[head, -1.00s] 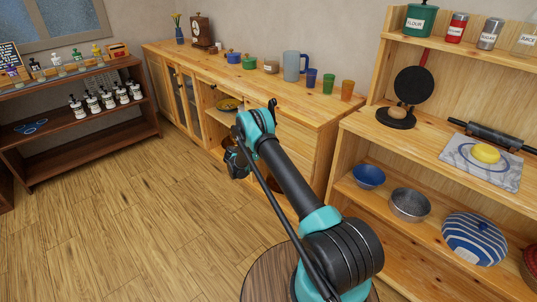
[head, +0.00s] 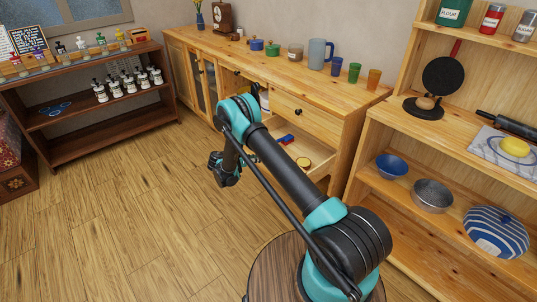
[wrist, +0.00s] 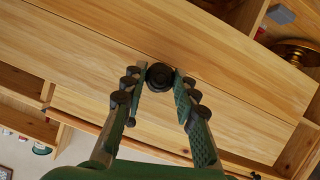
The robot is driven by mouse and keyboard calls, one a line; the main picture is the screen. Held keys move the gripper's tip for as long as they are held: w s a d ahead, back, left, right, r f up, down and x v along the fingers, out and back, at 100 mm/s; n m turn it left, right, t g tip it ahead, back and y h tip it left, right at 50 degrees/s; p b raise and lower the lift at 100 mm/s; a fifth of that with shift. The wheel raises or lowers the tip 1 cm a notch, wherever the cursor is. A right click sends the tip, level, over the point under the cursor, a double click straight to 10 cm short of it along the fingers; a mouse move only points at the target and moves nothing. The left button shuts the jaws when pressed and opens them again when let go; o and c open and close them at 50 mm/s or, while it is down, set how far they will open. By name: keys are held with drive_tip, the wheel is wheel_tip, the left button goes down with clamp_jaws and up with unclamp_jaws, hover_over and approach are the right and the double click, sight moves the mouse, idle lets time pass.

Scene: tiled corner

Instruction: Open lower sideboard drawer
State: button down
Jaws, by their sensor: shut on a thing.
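The wooden sideboard (head: 345,92) stands along the wall in the head view. Its lower drawer (head: 315,155) is pulled out, showing a blue and red item (head: 286,139) and a round tin-like item (head: 303,162) inside. My arm hides most of the drawer's front in the head view. In the wrist view the wooden drawer front (wrist: 190,115) carries a round dark knob (wrist: 159,76). My gripper (wrist: 160,84) is shut on this knob, one finger on each side. My gripper also shows in the head view (head: 222,172), its fingertips hard to make out.
The upper drawer (head: 305,118) is shut. Cups and a blue pitcher (head: 318,54) stand on the sideboard top. An open wooden shelf with bowls (head: 432,195) is close on the right. Floor (head: 130,215) is clear to the left.

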drive_tip(key=shift+s+a, duration=0.65)
drive_tip(key=shift+a, duration=0.25)
drive_tip(key=shift+s+a, duration=0.6)
drive_tip(key=shift+a, duration=0.25)
drive_tip(key=c, duration=1.2)
unclamp_jaws()
drive_tip(key=shift+o, duration=0.2)
drive_tip(key=v, duration=1.2)
